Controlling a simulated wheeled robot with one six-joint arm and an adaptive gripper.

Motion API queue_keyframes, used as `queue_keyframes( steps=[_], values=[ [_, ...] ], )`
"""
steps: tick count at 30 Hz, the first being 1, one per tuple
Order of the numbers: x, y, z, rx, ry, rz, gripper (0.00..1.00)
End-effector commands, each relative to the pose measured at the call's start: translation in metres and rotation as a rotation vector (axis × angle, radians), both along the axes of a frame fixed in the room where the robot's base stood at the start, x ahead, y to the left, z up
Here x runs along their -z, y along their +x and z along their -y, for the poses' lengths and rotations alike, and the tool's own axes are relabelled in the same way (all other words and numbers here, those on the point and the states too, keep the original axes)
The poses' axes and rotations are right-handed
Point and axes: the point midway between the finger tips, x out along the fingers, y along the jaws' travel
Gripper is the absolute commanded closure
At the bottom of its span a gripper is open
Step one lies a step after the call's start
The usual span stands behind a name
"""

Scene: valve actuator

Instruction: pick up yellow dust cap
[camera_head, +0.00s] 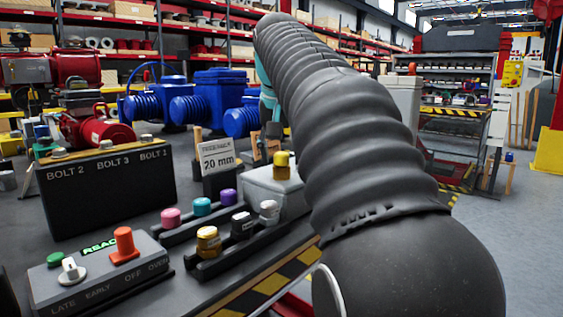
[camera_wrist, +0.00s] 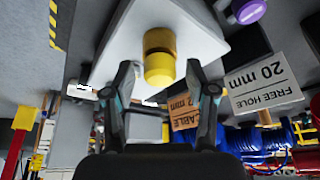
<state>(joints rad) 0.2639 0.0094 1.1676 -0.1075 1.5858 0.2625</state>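The yellow dust cap (camera_head: 282,158) sits on a brass-coloured fitting on top of a light grey box (camera_head: 262,192). In the wrist view, the yellow dust cap (camera_wrist: 159,70) points toward my gripper (camera_wrist: 161,72), and the grey box (camera_wrist: 205,42) fills the upper middle. My two fingers are spread apart, one on each side of the cap's end in the picture, with visible gaps. I cannot tell how far the cap reaches between them in depth. In the head view my dark arm hides most of my gripper.
A sign reading 20 mm (camera_head: 217,158) stands just left of the grey box. Racks with pink, teal and purple caps (camera_head: 228,197) are in front. A black bolt box (camera_head: 105,187) and a switch panel (camera_head: 100,275) stand left. Blue valve actuators (camera_head: 215,92) are behind.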

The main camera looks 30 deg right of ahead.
Motion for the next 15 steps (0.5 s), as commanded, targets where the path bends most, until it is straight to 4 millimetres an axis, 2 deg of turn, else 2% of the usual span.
queue_keyframes(
  steps=[1, 3, 4, 15],
  values=[
    [-0.0001, 0.0, 0.0, 0.0, 0.0, 0.0, 0.62],
    [-0.0001, 0.0, 0.0, 0.0, 0.0, 0.0, 0.8],
    [-0.0001, 0.0, 0.0, 0.0, 0.0, 0.0, 0.85],
    [-0.0013, 0.0001, -0.0001, 0.0, 0.0, 0.0, 0.86]
  ],
)
